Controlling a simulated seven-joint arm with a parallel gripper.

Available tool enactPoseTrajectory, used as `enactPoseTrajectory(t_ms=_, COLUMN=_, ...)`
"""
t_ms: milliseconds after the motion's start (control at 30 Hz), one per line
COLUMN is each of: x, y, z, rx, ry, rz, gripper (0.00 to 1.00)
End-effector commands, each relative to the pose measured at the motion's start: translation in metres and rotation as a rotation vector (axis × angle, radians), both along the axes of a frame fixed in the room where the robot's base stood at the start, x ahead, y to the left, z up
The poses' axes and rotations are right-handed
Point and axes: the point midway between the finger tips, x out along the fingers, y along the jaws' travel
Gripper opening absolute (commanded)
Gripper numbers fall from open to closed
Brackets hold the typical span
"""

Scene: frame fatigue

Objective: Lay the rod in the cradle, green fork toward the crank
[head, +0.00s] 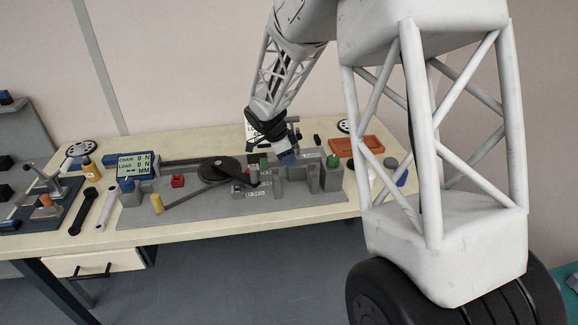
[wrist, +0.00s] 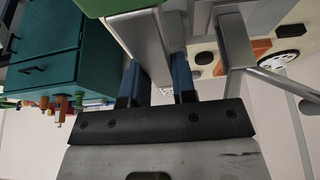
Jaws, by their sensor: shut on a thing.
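A green end, apparently the fork (wrist: 115,5), shows at the top of that view. In the head view a small green part (head: 264,162) shows just left of the fingers, on the crank side. The crank (head: 220,169) is a black disc with a dark arm. Grey upright blocks, likely the cradle (head: 313,176), stand below and right of the gripper. Rod contact with them cannot be told.
A display box (head: 135,165), a red block (head: 178,181) and a yellow post (head: 157,204) stand left of the crank. An orange tray (head: 356,147) lies at the back right. Wrenches (head: 105,207) lie at the left. The plate's front strip is clear.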

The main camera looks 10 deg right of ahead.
Motion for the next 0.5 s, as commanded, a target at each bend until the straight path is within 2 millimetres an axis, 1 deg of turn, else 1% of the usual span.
enactPoseTrajectory(t_ms=267, x=0.000, y=0.000, z=-0.003, rx=0.000, ry=0.000, rz=0.000, gripper=0.00)
enactPoseTrajectory(t_ms=367, x=0.000, y=0.000, z=-0.010, rx=0.000, ry=0.000, rz=0.001, gripper=0.00)
enactPoseTrajectory(t_ms=500, x=0.000, y=0.000, z=-0.024, rx=0.000, ry=0.001, rz=0.000, gripper=0.00)
